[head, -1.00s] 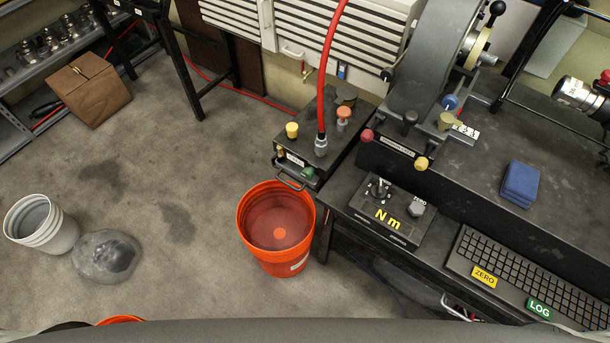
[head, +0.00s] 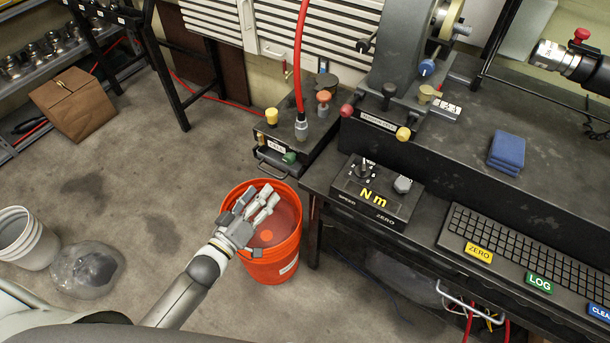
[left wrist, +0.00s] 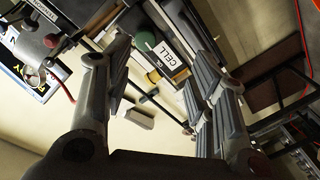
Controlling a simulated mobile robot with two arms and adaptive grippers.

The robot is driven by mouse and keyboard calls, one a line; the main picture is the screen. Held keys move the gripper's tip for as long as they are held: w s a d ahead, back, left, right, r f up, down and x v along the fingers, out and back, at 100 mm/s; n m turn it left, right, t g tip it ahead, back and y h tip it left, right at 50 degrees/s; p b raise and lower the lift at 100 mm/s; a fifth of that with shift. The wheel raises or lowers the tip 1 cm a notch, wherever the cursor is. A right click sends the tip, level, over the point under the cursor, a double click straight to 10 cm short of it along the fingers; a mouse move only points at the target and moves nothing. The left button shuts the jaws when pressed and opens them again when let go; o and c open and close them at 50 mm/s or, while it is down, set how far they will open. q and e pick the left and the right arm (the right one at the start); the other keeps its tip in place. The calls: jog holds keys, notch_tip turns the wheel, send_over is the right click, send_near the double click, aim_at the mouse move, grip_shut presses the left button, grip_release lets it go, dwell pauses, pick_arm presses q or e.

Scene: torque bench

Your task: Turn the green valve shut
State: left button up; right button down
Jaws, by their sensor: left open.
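The green valve knob (head: 289,158) sits on the front of a dark box (head: 318,150) with a red hose, at the left end of the bench. In the left wrist view the green knob (left wrist: 147,40) shows beside a white label reading CELL, between the fingers toward the top. My left gripper (head: 262,196) is open and empty. In the head view it overlaps the orange bucket, below and left of the green knob, apart from it. My right gripper is not in view.
An orange bucket (head: 290,238) with liquid stands on the floor below the box. A yellow knob (head: 271,116) and an orange knob (head: 323,97) are on the box. A metal handle (head: 272,171) juts out beside the valve. A torque readout box (head: 350,190) sits to the right.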

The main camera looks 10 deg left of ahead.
pick_arm(q)
jog(key=r, duration=0.2)
send_near(287, 162)
jog(key=w, duration=0.2)
jog(key=shift+t+h, duration=0.3)
jog(key=x, duration=0.6)
jog(key=shift+s+d+f+p, duration=0.1)
jog(key=shift+d+f+p, duration=0.05)
jog(key=shift+d+p, duration=0.15)
jog(key=shift+w+d, duration=0.15)
jog(key=shift+w, duration=0.45)
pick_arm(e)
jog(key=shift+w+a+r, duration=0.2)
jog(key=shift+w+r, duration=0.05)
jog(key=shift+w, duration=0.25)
pick_arm(q)
jog(key=shift+c, duration=0.4)
jog(key=c, duration=0.9)
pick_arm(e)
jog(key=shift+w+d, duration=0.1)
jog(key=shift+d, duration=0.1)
